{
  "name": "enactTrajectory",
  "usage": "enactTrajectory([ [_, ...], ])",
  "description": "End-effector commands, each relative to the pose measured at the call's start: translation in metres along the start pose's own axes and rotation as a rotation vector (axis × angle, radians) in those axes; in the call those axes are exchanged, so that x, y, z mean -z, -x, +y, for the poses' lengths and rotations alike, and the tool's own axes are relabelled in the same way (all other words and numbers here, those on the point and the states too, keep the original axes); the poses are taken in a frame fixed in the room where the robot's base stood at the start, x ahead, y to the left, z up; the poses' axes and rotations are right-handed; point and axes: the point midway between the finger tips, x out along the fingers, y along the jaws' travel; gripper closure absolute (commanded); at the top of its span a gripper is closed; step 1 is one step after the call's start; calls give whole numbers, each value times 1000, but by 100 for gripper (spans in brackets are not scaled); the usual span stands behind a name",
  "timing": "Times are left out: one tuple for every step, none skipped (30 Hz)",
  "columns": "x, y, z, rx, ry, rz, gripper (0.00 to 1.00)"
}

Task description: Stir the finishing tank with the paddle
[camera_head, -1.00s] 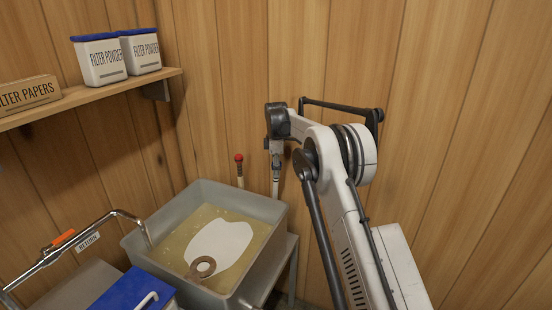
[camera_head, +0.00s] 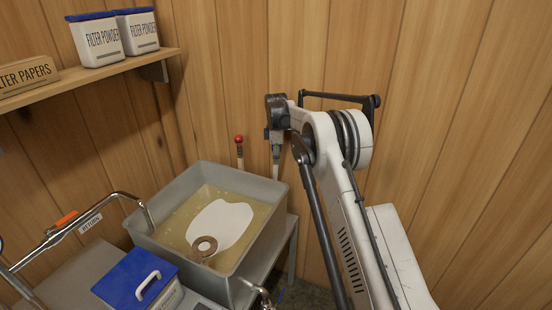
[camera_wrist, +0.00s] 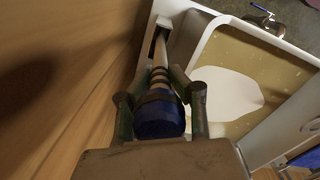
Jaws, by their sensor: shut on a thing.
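The grey finishing tank (camera_head: 262,247) holds yellowish liquid with a white patch (camera_head: 220,224) on it. A brown ring-ended piece (camera_head: 204,246) shows at the tank's near side; I cannot tell what it belongs to. My gripper (camera_head: 276,146) is beyond the tank's far right corner, by the wall. In the wrist view my gripper (camera_wrist: 163,90) is shut on a blue-ended handle (camera_wrist: 158,118). Its pale shaft (camera_wrist: 160,48) runs down into a slot at the tank's outer side. Its lower end is hidden, so I cannot confirm that it is the paddle.
A red-knobbed stick (camera_head: 239,150) stands left of my gripper behind the tank. A blue-lidded box (camera_head: 135,277) and a metal pipe (camera_head: 75,225) are at left. A shelf (camera_head: 110,68) holds filter powder tubs (camera_head: 95,40). The wooden wall is close behind my gripper.

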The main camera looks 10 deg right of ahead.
Motion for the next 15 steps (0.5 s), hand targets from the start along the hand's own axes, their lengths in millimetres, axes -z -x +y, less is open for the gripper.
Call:
enactTrajectory([
  [0,0,0,0,0,0,100],
  [0,0,0,0,0,0,100],
  [0,0,0,0,0,0,100],
  [0,0,0,0,0,0,100],
  [0,1,0,0,0,0,100],
  [0,2,0,0,0,0,100],
  [0,3,0,0,0,0,100],
  [0,5,0,0,0,0,100],
  [0,8,0,0,0,0,100],
  [0,10,0,0,0,0,100],
  [0,13,1,0,0,0,100],
  [0,17,1,0,0,0,100],
  [0,20,1,0,0,0,100],
  [0,22,1,0,0,0,100],
  [0,26,1,0,0,0,100],
])
